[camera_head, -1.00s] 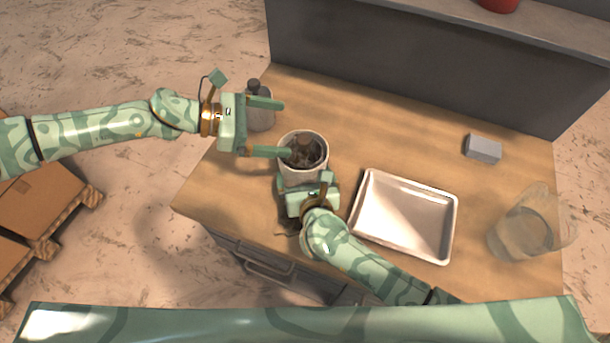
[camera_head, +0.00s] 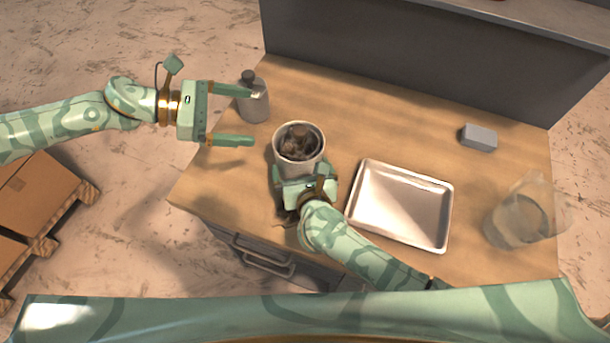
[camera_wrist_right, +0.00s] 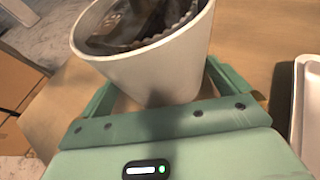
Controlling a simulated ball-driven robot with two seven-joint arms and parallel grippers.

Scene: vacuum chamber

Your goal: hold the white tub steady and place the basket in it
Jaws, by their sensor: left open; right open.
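The white tub (camera_head: 284,166) stands on the wooden table near its left front part, and it also shows large in the right wrist view (camera_wrist_right: 165,70). The dark basket (camera_head: 298,145) sits inside the tub, with its upper part showing below the rim; it shows in the right wrist view too (camera_wrist_right: 140,22). My right gripper (camera_wrist_right: 165,95) is open, with its fingers on either side of the tub; I cannot tell whether they touch it. My left gripper (camera_head: 253,117) is open and empty, left of the tub and apart from it.
A grey bottle with a dark cap (camera_head: 254,103) stands just behind my left gripper's fingers. A metal tray (camera_head: 447,215) lies right of the tub. A clear pitcher (camera_head: 520,215) stands at the right edge, and a grey block (camera_head: 479,138) lies at the back right. The table's middle back is clear.

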